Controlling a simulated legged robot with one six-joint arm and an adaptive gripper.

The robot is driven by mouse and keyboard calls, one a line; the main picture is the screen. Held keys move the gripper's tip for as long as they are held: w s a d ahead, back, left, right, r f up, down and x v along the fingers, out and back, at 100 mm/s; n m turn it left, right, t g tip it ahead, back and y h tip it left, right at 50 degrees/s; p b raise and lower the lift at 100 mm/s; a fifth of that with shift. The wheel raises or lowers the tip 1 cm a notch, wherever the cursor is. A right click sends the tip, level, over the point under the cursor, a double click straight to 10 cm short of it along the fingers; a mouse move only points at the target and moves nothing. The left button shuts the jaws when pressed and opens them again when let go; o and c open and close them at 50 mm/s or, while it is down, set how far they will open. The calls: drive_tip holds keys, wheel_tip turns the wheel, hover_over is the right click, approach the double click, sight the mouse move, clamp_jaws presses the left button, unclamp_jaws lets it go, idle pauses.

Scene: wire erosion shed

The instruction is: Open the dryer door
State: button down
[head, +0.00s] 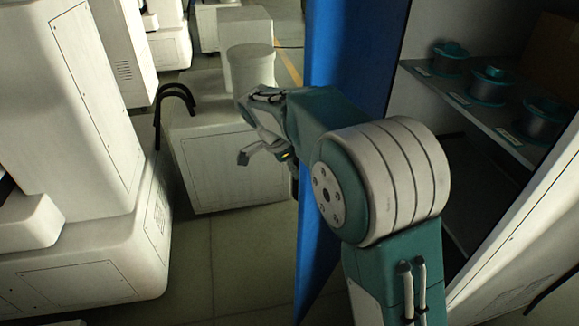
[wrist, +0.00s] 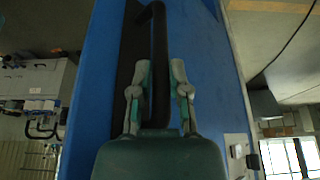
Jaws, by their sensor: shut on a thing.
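The blue dryer door (head: 340,50) stands open, swung out from its pale cabinet, with the inside shelves showing to its right in the head view. In the wrist view the blue door face (wrist: 205,60) fills the middle, with a long dark bar handle (wrist: 159,40) on it. My gripper (wrist: 160,78) has one finger on each side of this bar and is shut on it. In the head view my gripper (head: 262,150) is on the left side of the door, and the handle is mostly hidden by my arm.
Inside the cabinet, a shelf (head: 480,118) holds several teal-and-dark spools (head: 488,84). A pale machine housing (head: 235,165) stands left of the door, and a larger white machine (head: 80,220) is further left. Some grey floor (head: 245,255) between them is clear.

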drive_tip(key=shift+w+d+r, duration=0.15)
drive_tip(key=shift+w+d, duration=0.05)
drive_tip(key=shift+w, duration=0.15)
drive_tip(key=shift+w+a, duration=0.25)
drive_tip(key=shift+a, duration=0.3)
drive_tip(key=c, duration=0.6)
unclamp_jaws()
drive_tip(key=shift+d, duration=0.3)
drive_tip(key=shift+a, duration=0.1)
drive_tip(key=v, duration=1.1)
drive_tip(key=shift+a+r, duration=0.25)
drive_tip(key=shift+r, duration=0.05)
drive_tip(key=shift+s, duration=0.1)
